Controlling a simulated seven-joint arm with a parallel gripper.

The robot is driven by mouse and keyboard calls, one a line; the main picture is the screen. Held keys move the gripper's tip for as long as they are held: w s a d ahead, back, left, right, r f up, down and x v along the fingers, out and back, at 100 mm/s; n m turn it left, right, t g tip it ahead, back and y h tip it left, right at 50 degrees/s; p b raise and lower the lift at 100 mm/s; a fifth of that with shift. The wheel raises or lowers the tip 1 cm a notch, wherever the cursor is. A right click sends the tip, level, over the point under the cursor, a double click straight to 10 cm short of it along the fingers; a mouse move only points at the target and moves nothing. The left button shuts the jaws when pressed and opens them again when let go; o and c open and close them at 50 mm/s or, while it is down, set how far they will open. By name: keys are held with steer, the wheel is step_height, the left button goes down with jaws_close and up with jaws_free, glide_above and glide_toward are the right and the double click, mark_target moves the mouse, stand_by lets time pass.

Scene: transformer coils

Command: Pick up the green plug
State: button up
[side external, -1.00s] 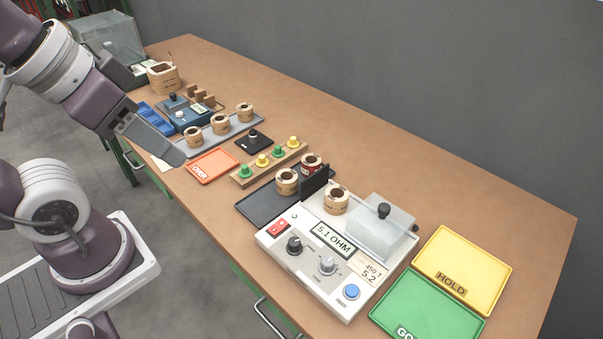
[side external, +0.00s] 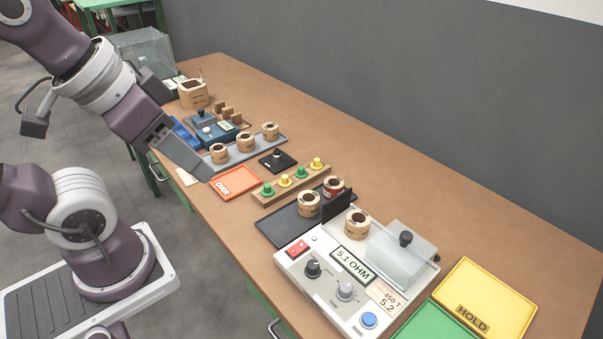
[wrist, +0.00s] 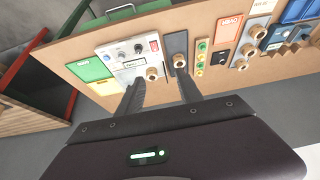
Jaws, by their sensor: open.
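A wooden rack (side external: 262,196) holds two green plugs and two yellow plugs, alternating in a row. One green plug (side external: 268,190) stands at the rack's front-left end; the other green plug (side external: 300,172) stands between the yellow plugs (side external: 285,181) and (side external: 317,164). All are upright in the rack. My gripper (side external: 204,177) is empty, above the table's front edge near the orange tray, left of the rack and apart from it. In the wrist view my gripper (wrist: 160,88) shows two spread fingers with nothing between them; the rack (wrist: 202,60) is small, beyond and right of the fingertips.
The orange OVER tray (side external: 236,183) lies left of the rack. A black pad with a knob (side external: 277,158) sits behind. A dark tray with coils (side external: 285,222) and the ohm tester (side external: 322,283) stand to the right. Coils on a grey tray (side external: 232,156) stand at left.

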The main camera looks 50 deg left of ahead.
steer(key=w+a+f+n+y, duration=0.1)
steer(key=w+a, duration=0.2)
steer(key=w, duration=0.4)
steer(key=w+a+y, duration=0.1)
steer(key=w+a, duration=0.1)
steer(key=w, duration=0.5)
steer(key=n+g, duration=0.1)
steer(key=n, duration=0.1)
glide_above(301, 167)
steer(key=s+d, duration=0.3)
steer(key=s, duration=0.2)
step_height(301, 167, down, 17)
steer(key=shift+h, duration=0.4)
steer(key=x, duration=0.4)
steer(key=a+x, duration=0.1)
steer(key=x, duration=0.8)
steer(key=shift+s+a+f, duration=0.2)
steer(key=shift+s+f, duration=0.05)
steer(key=shift+s, duration=0.05)
steer(key=shift+c, duration=0.4)
